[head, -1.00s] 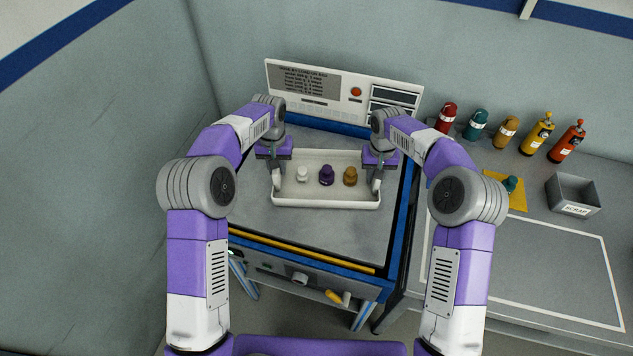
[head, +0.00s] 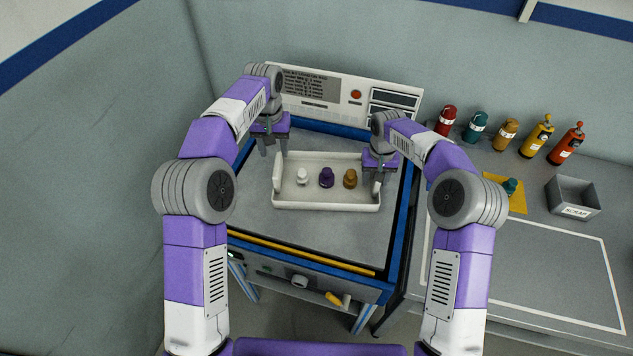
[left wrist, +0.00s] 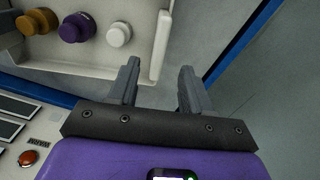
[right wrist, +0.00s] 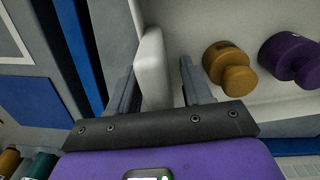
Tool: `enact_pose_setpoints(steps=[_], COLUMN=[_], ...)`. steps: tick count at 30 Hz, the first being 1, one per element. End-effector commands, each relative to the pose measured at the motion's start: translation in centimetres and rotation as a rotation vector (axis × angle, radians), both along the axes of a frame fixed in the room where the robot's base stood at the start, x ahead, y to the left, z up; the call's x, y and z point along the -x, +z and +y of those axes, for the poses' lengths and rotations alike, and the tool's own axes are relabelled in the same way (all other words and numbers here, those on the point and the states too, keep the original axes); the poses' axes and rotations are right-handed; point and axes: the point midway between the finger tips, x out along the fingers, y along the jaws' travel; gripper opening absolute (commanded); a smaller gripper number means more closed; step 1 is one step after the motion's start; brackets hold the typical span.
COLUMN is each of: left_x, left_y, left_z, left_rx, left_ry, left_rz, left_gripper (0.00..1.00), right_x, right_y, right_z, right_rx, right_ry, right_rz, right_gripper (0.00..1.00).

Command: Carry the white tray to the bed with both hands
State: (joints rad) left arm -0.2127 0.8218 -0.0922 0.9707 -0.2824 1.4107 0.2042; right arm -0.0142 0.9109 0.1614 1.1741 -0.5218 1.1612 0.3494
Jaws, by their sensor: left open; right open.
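The white tray (head: 330,202) lies flat on the grey top with blue edges (head: 315,232). It holds a white (head: 302,176), a purple (head: 326,177) and a brown (head: 349,179) knobbed piece. My left gripper (head: 273,147) is open and empty near the tray's far left corner, apart from the left handle (head: 278,172); that handle shows beyond its fingertips in the left wrist view (left wrist: 160,48). My right gripper (head: 376,182) is open at the right end, its fingers on both sides of the right handle (right wrist: 152,65). I cannot tell which surface is the bed.
A panel with a red button (head: 356,94) stands behind the tray. On the right bench (head: 520,255) are several coloured bottles (head: 507,133), a yellow pad (head: 517,203) and a grey scrap bin (head: 574,195). The grey top before the tray is clear.

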Motion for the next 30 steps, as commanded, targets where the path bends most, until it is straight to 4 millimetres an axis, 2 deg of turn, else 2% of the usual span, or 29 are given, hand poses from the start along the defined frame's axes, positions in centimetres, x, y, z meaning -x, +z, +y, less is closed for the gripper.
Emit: enact_pose_setpoints(steps=[4,11,14,24,30], left_x=[0.0,0.0,0.0,0.0,0.0], left_y=[2.1,3.2,3.2,3.1,3.1], left_z=[-0.1,0.0,0.0,0.0,0.0], left_rx=[0.0,0.0,0.0,0.0,0.0], left_ry=[0.0,-0.001,-0.001,0.0,0.0], left_rz=[-0.002,0.001,0.001,0.001,0.001], left_gripper=[0.49,0.49,0.49,0.49,0.49], right_x=[0.0,0.0,-0.1,-0.1,0.0], right_y=[0.0,0.9,2.4,9.4,11.6], right_z=[0.0,0.0,0.0,0.0,0.0], right_rx=[0.0,0.0,0.001,0.0,0.0], right_ry=[0.0,0.0,0.0,-0.001,0.001], right_rz=[0.0,-0.002,-0.004,-0.004,-0.002], right_gripper=[0.49,0.49,0.49,0.49,0.49])
